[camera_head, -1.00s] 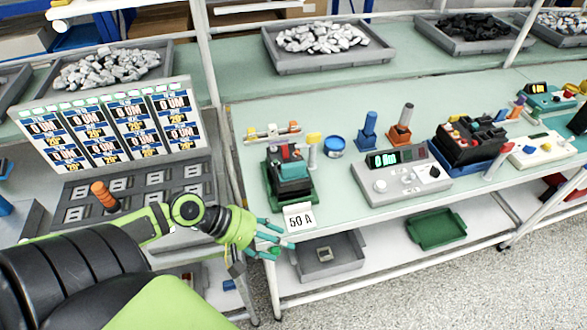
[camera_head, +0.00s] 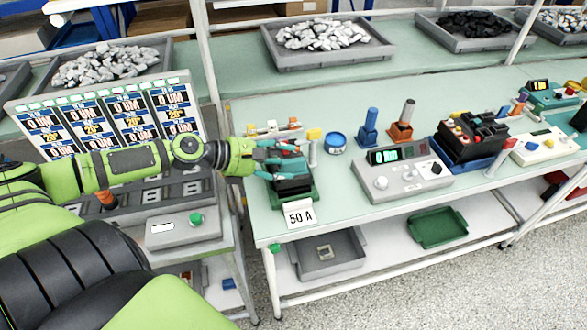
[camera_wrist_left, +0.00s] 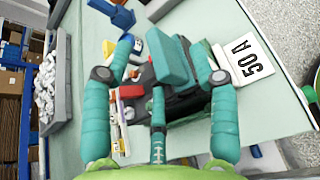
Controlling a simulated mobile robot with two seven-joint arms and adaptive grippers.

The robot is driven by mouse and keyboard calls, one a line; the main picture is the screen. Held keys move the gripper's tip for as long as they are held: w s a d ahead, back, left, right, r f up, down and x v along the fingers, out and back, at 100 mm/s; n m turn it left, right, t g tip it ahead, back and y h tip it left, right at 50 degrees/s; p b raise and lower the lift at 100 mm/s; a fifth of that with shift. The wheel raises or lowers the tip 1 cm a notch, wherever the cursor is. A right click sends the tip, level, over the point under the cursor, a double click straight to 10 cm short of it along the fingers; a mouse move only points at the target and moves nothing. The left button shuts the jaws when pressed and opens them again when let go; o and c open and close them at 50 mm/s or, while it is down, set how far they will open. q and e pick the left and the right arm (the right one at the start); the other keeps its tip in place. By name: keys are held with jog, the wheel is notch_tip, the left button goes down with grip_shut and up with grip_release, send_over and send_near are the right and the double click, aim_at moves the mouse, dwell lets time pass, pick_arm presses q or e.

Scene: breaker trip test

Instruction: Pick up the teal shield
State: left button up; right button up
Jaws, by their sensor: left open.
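The teal shield (camera_wrist_left: 172,58) is a small block on top of a dark breaker in a green holder (camera_head: 293,198) at the table's left end. In the left wrist view it lies between the two outer fingers, with a gap to each side. My left gripper (camera_head: 279,158) is open and reaches over the breaker from the left. It partly hides the shield in the head view. No contact of the fingers with the shield is clear. My right gripper is not in view.
A "50 A" card (camera_head: 300,214) stands at the table's front edge by the holder. A yellow-topped post (camera_head: 313,150) and a blue round tin (camera_head: 335,143) are close on the right. A grey meter box (camera_head: 403,175) stands farther right. A display panel (camera_head: 105,118) is at the left.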

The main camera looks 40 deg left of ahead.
aim_at(293, 163)
pick_arm(q)
jog(key=shift+x, duration=1.1)
jog(key=shift+w+d+f, duration=0.4)
jog(key=shift+f, duration=0.1)
jog(key=shift+w+d, duration=0.1)
jog(key=c, duration=0.8)
jog(key=shift+r, duration=0.1)
jog(key=c, duration=0.4)
jog(key=shift+o, duration=0.2)
